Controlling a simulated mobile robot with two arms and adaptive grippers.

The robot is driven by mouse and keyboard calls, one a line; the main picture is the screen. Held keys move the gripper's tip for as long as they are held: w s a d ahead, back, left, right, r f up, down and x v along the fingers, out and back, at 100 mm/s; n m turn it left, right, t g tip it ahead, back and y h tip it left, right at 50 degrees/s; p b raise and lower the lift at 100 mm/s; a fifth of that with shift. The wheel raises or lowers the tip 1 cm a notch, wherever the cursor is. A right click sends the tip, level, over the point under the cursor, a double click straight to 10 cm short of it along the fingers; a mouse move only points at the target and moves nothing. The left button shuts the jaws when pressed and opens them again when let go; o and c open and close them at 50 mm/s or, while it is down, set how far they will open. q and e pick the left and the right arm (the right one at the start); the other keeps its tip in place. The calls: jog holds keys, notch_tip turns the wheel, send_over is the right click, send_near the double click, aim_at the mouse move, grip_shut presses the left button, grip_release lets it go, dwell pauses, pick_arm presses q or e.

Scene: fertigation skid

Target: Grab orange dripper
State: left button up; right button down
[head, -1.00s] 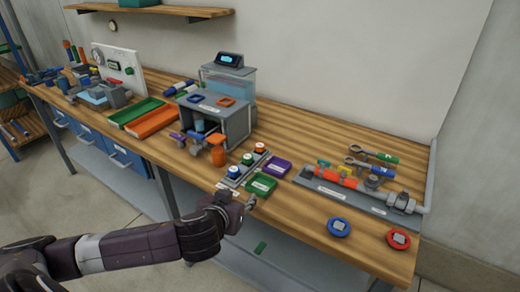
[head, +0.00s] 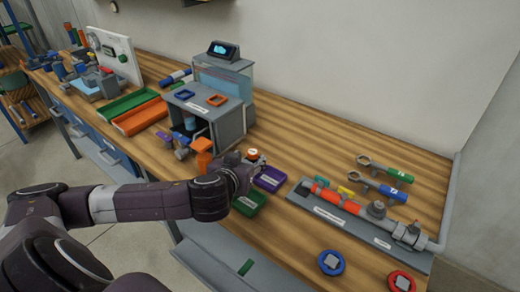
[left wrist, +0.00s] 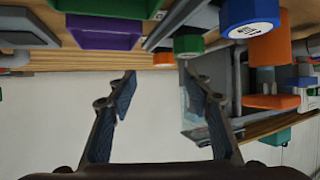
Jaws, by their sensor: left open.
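The orange dripper (head: 252,154), a small round piece with a white top and orange band, stands on the bench just beyond my left gripper in the head view. My left gripper (head: 250,168) is low over the bench front, close to it. In the left wrist view the jaws (left wrist: 160,82) are open with nothing between them. That view is upside down; the blue dripper (left wrist: 250,14) and the green dripper (left wrist: 188,44) show above the right finger. In the head view my gripper and wrist hide these two drippers and most of their rack. My right gripper is out of view.
A purple tray (head: 270,179) and green tray (head: 250,203) lie right of and below the gripper. A grey station (head: 230,125) and an orange block (head: 203,150) stand left. A pipe assembly (head: 345,203) lies right. The bench middle behind is clear.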

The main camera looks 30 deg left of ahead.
aim_at(252, 154)
pick_arm(q)
jog(key=shift+w+a+f, duration=0.15)
jog(key=shift+w, duration=0.2)
jog(key=shift+w+a, duration=0.1)
jog(key=shift+w, duration=0.05)
jog(key=shift+w+a+f+p, duration=0.35)
jog(key=shift+w+a, duration=0.05)
jog(key=shift+w, duration=0.1)
jog(key=x, duration=0.3)
jog(key=shift+w+a+f+p, duration=0.1)
jog(key=shift+f+p, duration=0.2)
jog(key=shift+f, duration=0.05)
jog(key=shift+w+a+f, duration=0.1)
jog(key=shift+w+f, duration=0.05)
jog(key=shift+w, duration=0.1)
jog(key=c, duration=0.7)
jog(key=shift+c, duration=1)
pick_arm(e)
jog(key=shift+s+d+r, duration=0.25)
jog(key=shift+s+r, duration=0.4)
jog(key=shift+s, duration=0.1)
